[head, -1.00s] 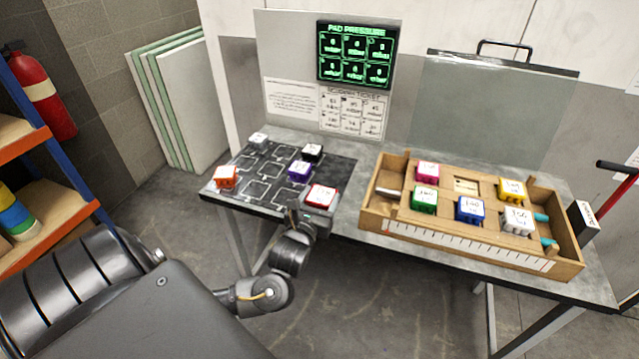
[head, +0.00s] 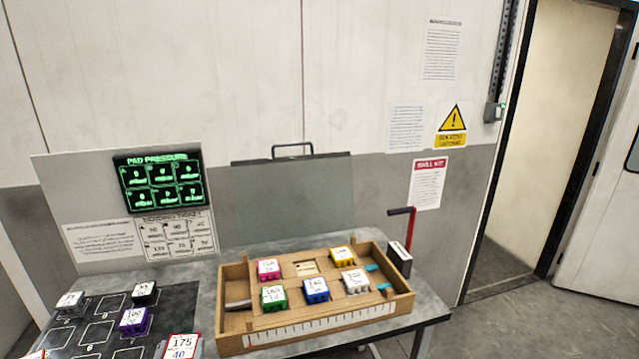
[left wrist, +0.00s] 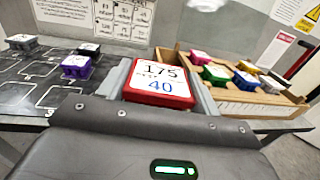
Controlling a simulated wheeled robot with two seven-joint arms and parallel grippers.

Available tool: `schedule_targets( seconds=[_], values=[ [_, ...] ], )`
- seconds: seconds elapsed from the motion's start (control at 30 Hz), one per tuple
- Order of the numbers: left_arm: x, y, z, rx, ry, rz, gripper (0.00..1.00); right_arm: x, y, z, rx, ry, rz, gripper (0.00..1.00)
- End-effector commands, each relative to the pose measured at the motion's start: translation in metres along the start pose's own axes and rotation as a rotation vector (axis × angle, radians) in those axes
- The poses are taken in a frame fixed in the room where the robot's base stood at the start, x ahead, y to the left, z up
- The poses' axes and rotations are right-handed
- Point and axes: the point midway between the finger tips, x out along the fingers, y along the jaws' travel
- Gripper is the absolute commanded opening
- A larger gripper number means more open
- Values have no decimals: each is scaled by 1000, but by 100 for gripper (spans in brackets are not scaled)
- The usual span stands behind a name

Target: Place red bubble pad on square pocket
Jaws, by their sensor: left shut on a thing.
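The red bubble pad, with a white top marked 175 and 40, shows at the lower edge of the head view (head: 181,346) and large in the left wrist view (left wrist: 160,82). My left gripper (left wrist: 160,90) is shut on it, one finger along each side. The dark mat (head: 62,337) with outlined square pockets lies on the table's left part. A purple pad (head: 134,320), a black pad (head: 144,292) and a grey pad (head: 69,301) sit on it. An empty square pocket (head: 97,333) shows left of the purple pad. My right gripper is out of view.
A wooden tray (head: 232,342) on the table's right holds pink, green, blue, yellow and white pads. A pressure screen (head: 158,182) and a ticket sheet (head: 176,237) stand behind the mat. A red-handled lever (head: 403,250) stands at the tray's right.

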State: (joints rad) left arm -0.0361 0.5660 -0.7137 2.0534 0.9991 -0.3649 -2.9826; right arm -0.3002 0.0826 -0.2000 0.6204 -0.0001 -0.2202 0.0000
Motion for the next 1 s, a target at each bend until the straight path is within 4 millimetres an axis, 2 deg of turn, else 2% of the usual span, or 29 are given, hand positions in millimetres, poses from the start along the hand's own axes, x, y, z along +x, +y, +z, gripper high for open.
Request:
schedule_targets(
  seconds=[0.03, 0.17, 0.3, 0.4, 0.5, 0.6, 0.73, 1.0],
  values=[
    [1, -13, 9, -2, -4, -61, 41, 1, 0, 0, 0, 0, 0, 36],
    [-6, -51, 21, 1, -4, -257, 41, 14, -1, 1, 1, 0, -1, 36],
    [-28, -83, 27, 2, -4, -464, 41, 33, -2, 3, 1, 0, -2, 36],
    [-47, -98, 27, 3, -3, -588, 41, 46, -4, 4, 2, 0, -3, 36],
    [-66, -106, 20, 1, -2, -682, 41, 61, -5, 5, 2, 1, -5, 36],
    [-75, -103, 15, 2, -1, -718, 41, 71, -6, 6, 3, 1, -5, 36],
    [-74, -96, 8, -1, 1, -708, 41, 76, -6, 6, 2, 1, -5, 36],
    [-79, -103, 6, 24, 6, -742, 41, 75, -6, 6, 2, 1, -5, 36]
  ],
)
